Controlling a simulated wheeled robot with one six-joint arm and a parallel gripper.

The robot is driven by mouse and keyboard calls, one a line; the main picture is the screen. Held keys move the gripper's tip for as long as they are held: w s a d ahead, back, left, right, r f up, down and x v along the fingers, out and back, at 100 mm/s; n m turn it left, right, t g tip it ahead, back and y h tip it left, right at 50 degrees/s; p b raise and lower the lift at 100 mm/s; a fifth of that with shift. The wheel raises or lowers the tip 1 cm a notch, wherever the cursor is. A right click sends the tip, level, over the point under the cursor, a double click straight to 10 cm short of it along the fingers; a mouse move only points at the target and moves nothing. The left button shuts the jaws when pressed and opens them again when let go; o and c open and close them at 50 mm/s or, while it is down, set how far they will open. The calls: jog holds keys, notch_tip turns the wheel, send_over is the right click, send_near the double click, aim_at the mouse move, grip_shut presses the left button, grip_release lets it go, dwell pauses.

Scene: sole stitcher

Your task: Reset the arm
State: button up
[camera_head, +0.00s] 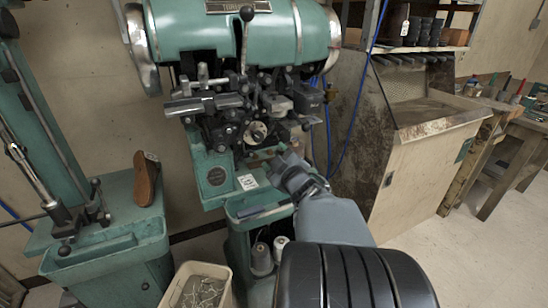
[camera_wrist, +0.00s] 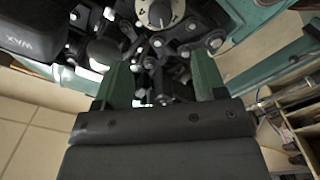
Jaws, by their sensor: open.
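My arm reaches up from the bottom right of the head view. My gripper (camera_head: 285,160) is at the front of the green sole stitcher (camera_head: 240,38), just below and right of its round dial (camera_head: 257,131). In the wrist view my gripper (camera_wrist: 160,80) shows two green fingers spread apart with no object between them. The machine's dark mechanism and the dial (camera_wrist: 157,14) lie close beyond the fingertips. Whether the fingers touch the machine I cannot tell.
A brown shoe sole (camera_head: 146,178) stands on the green machine base at left. A bin (camera_head: 197,288) and thread spools (camera_head: 262,258) sit low near the stitcher. A wooden cabinet (camera_head: 420,165) stands at right. The floor at lower right is clear.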

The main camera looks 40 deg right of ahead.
jog(key=s+d+f+m+g+h+p, duration=0.2)
jog(key=s+f+m+g, duration=0.4)
jog(key=f+m+g, duration=0.3)
jog(key=s+a+r+n+g+y+p, duration=0.1)
jog(key=s+a+r+g+y+p, duration=0.1)
jog(key=a, duration=1)
jog(key=s+a+r+n+g+y+p, duration=0.1)
jog(key=a+r+y+p, duration=0.3)
jog(key=a, duration=0.8)
jog(key=shift+s+a+r+n+g+y+p, duration=0.35)
jog(key=shift+s+r+g+p, duration=0.25)
jog(key=shift+g+p, duration=0.25)
jog(key=shift+d, duration=0.1)
